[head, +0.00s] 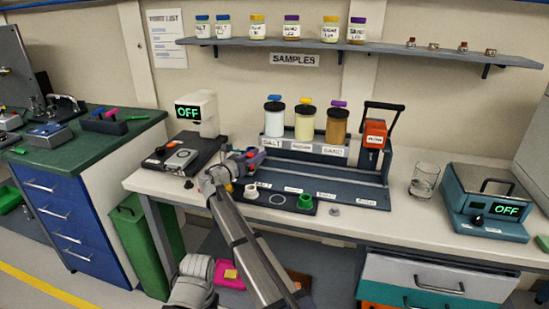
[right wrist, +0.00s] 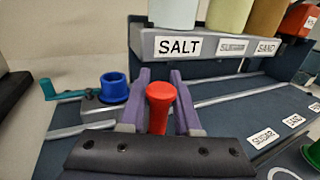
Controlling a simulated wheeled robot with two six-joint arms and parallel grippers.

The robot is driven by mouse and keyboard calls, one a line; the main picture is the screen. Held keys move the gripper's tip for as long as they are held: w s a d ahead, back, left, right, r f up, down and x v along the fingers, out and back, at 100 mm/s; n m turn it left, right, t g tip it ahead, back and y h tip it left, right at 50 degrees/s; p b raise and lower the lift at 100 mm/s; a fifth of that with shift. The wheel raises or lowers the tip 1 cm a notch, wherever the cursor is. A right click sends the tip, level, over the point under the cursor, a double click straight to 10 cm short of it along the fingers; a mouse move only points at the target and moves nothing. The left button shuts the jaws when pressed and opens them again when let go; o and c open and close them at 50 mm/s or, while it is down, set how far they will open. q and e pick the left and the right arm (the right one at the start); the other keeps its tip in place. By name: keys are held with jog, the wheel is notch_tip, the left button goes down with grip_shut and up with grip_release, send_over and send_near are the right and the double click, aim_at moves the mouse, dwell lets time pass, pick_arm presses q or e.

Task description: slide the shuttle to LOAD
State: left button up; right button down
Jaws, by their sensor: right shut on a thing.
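My right gripper (head: 250,157) is at the left end of the long dispensing station (head: 350,187) on the bench. In the right wrist view its purple fingers (right wrist: 161,95) are shut on an upright red knob (right wrist: 160,105), one finger on each side. A grey shuttle (right wrist: 98,112) carrying a blue cup (right wrist: 114,88) sits on the rail just left of the fingers. How the knob joins the shuttle is hidden by the gripper. The track labels show SALT, SUGAR and SAND; the far-right label (head: 366,203) is too small to read.
Jars of white, cream and brown powder (head: 305,124) stand above the track, with an orange lever unit (head: 374,134) at the right. A balance (head: 190,155) is left, a glass beaker (head: 424,180) and another balance (head: 486,205) right. The rail right of the gripper looks clear.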

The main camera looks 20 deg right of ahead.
aim_at(244, 152)
jog(key=shift+w+a, duration=0.6)
jog(key=shift+a, duration=0.35)
jog(key=shift+w+a, duration=0.55)
jog(key=shift+a, duration=0.45)
jog(key=c, duration=0.8)
grip_release()
jog(key=shift+o, duration=0.2)
